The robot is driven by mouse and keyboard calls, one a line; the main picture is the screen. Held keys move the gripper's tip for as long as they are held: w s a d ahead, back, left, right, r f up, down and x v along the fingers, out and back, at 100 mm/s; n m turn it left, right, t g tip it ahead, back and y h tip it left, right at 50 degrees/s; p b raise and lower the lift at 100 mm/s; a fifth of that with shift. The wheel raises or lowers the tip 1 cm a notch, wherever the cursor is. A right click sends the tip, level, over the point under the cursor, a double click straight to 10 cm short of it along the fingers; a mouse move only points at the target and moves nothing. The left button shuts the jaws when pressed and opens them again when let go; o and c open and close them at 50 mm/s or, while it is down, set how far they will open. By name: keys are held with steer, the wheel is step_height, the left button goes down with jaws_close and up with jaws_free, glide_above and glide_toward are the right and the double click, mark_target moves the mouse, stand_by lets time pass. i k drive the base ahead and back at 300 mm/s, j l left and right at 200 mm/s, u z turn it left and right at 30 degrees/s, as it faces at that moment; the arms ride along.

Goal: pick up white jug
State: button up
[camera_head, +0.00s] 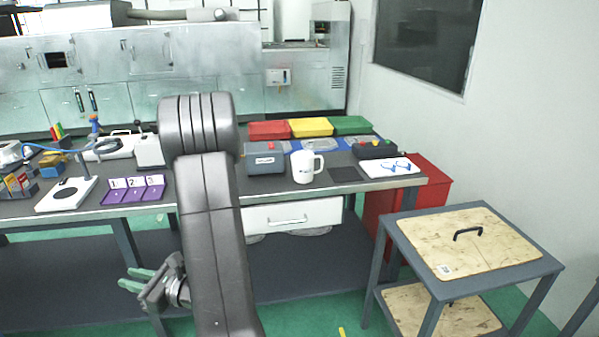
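The white jug (306,167) stands upright on the dark workbench (225,187), with its handle towards the right. My gripper (136,281) is low at the left of my arm, below the bench top and well apart from the jug. Its two greenish fingers show a gap between them, and nothing is seen between them. My arm stands between the gripper and the jug in the picture and hides part of the bench.
A grey box (264,158) is just left of the jug, and a dark flat pad (345,174) is to its right. Red (269,130), yellow (311,127) and green (350,125) bins stand behind. A wood-topped cart (470,240) is at the right.

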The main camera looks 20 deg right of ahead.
mark_target(302, 161)
steer(key=i+l+z, duration=0.1)
steer(key=z, duration=1.5)
steer(key=i+j+z, duration=0.2)
steer(key=i+j, duration=0.55)
steer(key=i, duration=0.15)
